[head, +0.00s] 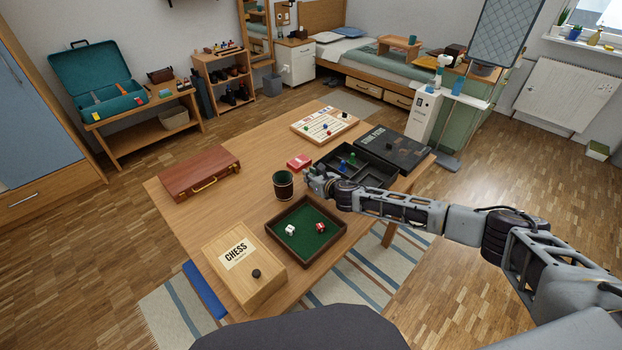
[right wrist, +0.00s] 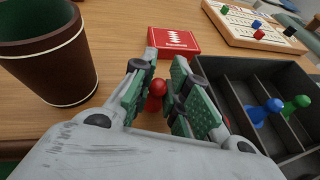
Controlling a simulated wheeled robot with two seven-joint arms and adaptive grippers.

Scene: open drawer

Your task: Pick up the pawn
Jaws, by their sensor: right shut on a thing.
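A red pawn (right wrist: 156,92) shows in the right wrist view between the fingers of my right gripper (right wrist: 155,98). The fingers are shut on it, one on each side. I cannot tell whether its base touches the table, as the gripper hides it. In the head view my right gripper (head: 314,184) is low over the table, between the dice cup and the black box, and the red pawn is hidden. A blue pawn (right wrist: 264,112) and a green pawn (right wrist: 296,104) stand in the open black box. My left gripper is not in view.
The brown dice cup (head: 283,184) is left of the gripper, and the open black box (head: 378,172) is right. A red card pack (head: 300,162) lies behind. The green-lined dice tray (head: 287,251) and wooden chess box (head: 250,281) are in front. A brown case (head: 201,176) lies left.

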